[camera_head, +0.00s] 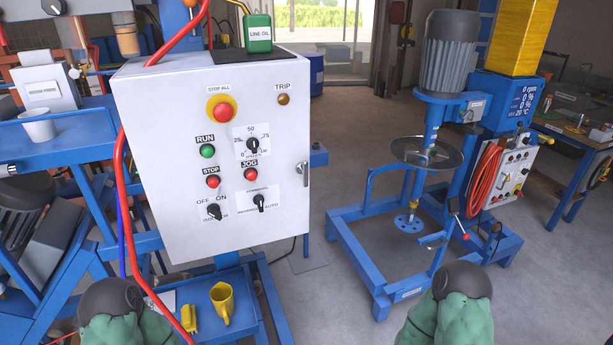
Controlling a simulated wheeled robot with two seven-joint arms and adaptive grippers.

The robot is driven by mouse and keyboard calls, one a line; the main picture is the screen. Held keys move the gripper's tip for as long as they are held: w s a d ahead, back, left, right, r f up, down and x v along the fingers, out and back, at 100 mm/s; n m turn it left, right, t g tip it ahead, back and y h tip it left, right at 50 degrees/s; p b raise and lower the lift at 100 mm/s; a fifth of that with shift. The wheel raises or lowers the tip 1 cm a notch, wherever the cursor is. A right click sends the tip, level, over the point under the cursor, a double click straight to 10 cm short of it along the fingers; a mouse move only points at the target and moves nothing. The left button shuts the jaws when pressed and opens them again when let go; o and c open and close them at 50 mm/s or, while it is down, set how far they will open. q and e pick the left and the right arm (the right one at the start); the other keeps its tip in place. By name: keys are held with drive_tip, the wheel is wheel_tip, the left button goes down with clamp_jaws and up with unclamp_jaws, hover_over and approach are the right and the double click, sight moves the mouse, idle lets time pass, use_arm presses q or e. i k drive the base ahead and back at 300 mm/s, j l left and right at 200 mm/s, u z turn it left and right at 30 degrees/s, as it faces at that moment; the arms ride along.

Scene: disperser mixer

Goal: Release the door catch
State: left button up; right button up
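The door catch (304,172) is a small silver handle at the right edge of the white control cabinet door (185,130). The door looks closed. It carries a red stop button on a yellow ring, smaller buttons and black selector knobs. Nothing touches the catch. My two arms show at the bottom of the head view as dark rounded caps with green covering, one lower left and one lower right, both well below the catch. No gripper fingers show, so neither gripper can be seen.
A green oil can (258,32) stands on the cabinet top. A red hose (126,200) runs down its left side. A yellow jug (222,302) sits below the cabinet. The blue mixer stand (375,258) is to the right, with open floor (318,255) between.

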sight(301, 167)
drive_tip(key=i+l+u, duration=0.1)
drive_tip(key=l, duration=0.25)
drive_tip(key=i+l+u, duration=0.15)
drive_tip(key=l, duration=0.25)
drive_tip(key=i+l+u, duration=0.1)
drive_tip(key=i+l, duration=0.15)
drive_tip(key=l, duration=0.15)
drive_tip(key=i+l+u, duration=0.15)
drive_tip(key=l, duration=0.25)
drive_tip(key=i+l+u, duration=0.1)
drive_tip(key=l, duration=0.3)
